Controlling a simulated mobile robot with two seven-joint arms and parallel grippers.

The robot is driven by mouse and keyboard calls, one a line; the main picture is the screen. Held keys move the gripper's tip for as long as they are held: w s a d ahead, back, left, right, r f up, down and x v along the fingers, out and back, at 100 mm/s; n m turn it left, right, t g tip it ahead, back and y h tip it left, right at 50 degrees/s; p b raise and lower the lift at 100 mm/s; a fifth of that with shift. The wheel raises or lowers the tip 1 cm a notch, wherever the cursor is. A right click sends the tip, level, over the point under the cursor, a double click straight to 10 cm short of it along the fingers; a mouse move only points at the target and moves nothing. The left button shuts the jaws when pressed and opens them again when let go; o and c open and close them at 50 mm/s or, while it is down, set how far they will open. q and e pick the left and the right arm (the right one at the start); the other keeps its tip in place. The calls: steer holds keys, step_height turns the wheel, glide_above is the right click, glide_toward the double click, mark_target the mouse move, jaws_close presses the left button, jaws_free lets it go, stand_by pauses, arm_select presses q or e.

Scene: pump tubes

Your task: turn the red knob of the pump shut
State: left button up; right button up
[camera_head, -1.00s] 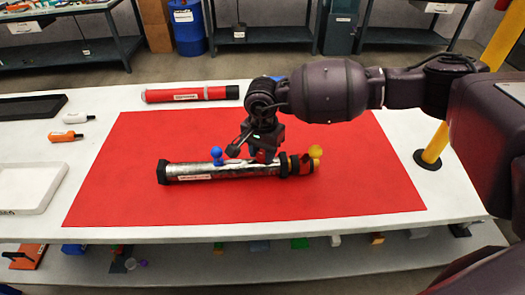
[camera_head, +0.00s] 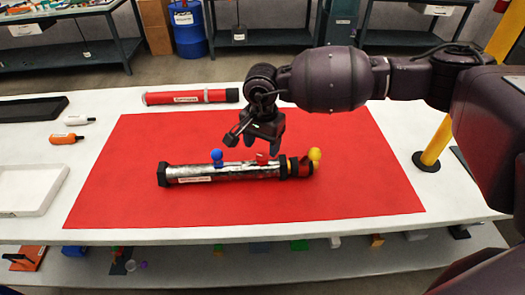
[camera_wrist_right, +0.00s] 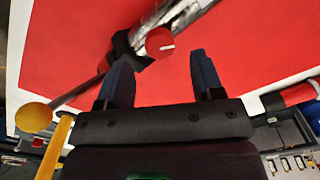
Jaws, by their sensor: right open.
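The silver pump tube (camera_head: 200,172) lies across the red mat (camera_head: 360,190) in the head view, with black ends and a blue knob (camera_head: 217,157) and a yellow ball (camera_head: 314,154) on it. The red knob (camera_head: 262,158) sits on top of the tube, right of the blue knob. It also shows in the right wrist view (camera_wrist_right: 160,42), round with a white mark on its face. My right gripper (camera_head: 252,144) is just above the tube near the red knob. Its two fingers (camera_wrist_right: 160,80) are apart and empty, with the red knob beyond the tips. My left gripper is out of view.
A red tube (camera_head: 190,96) lies behind the mat. A black tray (camera_head: 30,106), a white tray (camera_head: 30,190), a white bottle (camera_head: 78,119) and an orange bottle (camera_head: 66,138) are at the left. A yellow post (camera_head: 435,145) stands at the right. The mat around the pump is clear.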

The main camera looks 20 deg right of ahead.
mark_target(262, 157)
step_height(262, 157, up, 7)
stand_by(0.3)
steer(key=shift+s, duration=0.1)
stand_by(0.4)
